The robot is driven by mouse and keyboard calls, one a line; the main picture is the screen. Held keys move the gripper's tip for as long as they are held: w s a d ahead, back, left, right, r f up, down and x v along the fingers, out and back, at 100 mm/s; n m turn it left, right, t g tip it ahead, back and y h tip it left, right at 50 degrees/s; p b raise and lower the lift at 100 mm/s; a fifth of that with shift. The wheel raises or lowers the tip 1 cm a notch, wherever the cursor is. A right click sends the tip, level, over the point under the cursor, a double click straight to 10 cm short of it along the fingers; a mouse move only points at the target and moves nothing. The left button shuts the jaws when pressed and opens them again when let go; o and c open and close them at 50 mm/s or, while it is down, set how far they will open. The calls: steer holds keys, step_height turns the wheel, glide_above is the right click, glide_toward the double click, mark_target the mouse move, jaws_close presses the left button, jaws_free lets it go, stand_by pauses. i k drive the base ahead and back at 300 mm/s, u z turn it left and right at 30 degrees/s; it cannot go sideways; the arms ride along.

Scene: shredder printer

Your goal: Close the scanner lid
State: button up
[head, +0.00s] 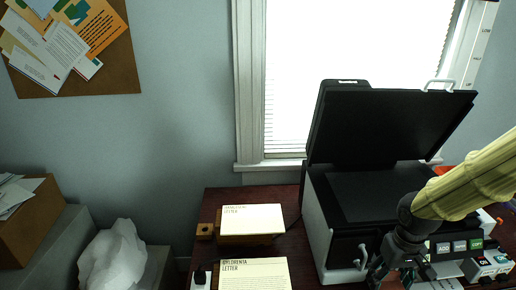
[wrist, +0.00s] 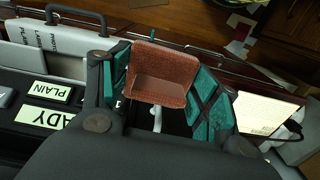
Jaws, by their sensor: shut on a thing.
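The scanner lid (head: 390,125) is a large black panel. It stands raised and tilted over the black scanner bed (head: 375,190), with a white handle (head: 440,85) at its upper right edge. My gripper (head: 378,272) is low in front of the scanner, well below the lid and apart from it. It also shows in the wrist view (wrist: 158,75), its teal-and-black fingers apart on either side of a red-brown block-like thing (wrist: 158,60). It seems shut on that thing. A white curved part (wrist: 155,118) shows below it.
A white handle (head: 362,257) on the machine's front is close beside my gripper. Labelled buttons (head: 460,246) lie to the right. Two letter stacks, one at the back (head: 250,218) and one in front (head: 255,275), stand left of the scanner. A window (head: 350,50) is behind the lid.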

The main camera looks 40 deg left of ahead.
mark_target(353, 121)
steer(key=z, duration=0.45)
steer(key=i, duration=0.55)
steer(key=z, duration=3.8)
steer(key=k, duration=0.3)
steer(key=z, duration=1.75)
